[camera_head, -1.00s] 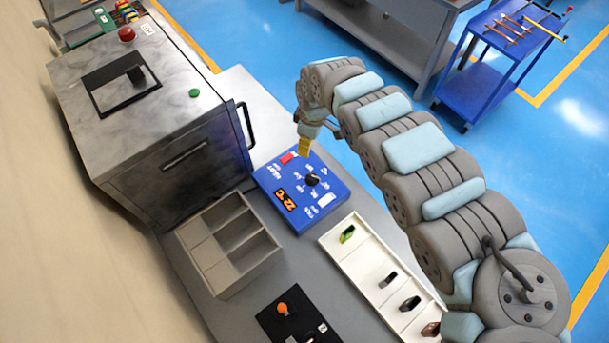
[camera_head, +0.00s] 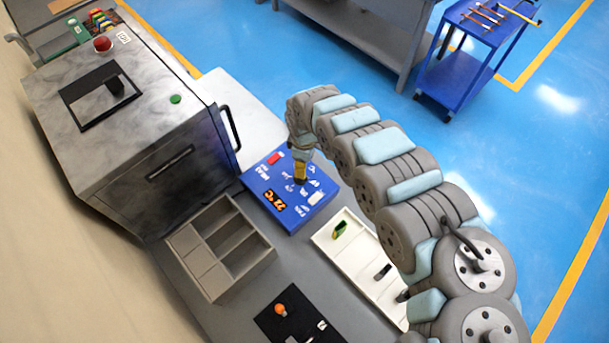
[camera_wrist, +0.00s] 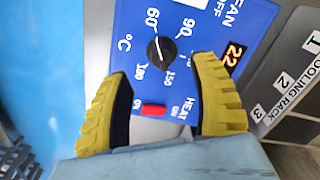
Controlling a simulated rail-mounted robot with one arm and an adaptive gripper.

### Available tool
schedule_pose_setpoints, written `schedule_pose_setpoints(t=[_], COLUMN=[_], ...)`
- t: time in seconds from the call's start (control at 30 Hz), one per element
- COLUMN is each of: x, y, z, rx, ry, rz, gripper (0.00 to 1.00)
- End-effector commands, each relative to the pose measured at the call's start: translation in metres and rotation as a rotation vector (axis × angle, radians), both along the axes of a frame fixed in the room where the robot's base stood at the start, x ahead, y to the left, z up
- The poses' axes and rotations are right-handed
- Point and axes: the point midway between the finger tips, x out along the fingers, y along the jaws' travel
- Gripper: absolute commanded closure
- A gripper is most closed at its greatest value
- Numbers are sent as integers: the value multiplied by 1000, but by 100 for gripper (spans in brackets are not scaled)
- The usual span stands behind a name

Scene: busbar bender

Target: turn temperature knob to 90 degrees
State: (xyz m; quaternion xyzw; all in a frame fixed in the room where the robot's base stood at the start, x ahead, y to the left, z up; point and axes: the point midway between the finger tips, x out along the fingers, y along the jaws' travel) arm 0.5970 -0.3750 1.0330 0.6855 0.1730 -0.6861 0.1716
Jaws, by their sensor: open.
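The blue control panel (camera_head: 272,178) lies on the grey bench, and its orange display (camera_head: 277,200) reads 22 °C. In the wrist view, the black temperature knob (camera_wrist: 161,51) sits in a ring of white numbers, with 60 above it and 90 at its upper right. A small white mark shows on the knob, but its exact setting is hard to tell. My gripper (camera_wrist: 161,66) is open, its yellow fingers on either side of the knob and apart from it. In the head view, my gripper (camera_head: 301,176) is above the panel and hides the knob.
A red heat switch (camera_wrist: 153,110) sits beside the knob, between the fingers in the wrist view. A compartment rack (camera_head: 220,248), a white tray (camera_head: 352,262) and a grey machine (camera_head: 130,130) with a handle stand around the panel.

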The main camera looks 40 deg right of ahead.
Motion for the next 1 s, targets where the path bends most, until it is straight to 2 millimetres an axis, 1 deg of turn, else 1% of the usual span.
schedule_pose_setpoints(t=[0.27,0.6,0.77,1.0], x=[1,0,3,1], y=[1,2,0,0], z=[-29,-59,-69,-82], rx=[1,2,0,1], ry=[0,0,-7,-2], rz=[0,1,1,0], gripper=[38,38,38,38])
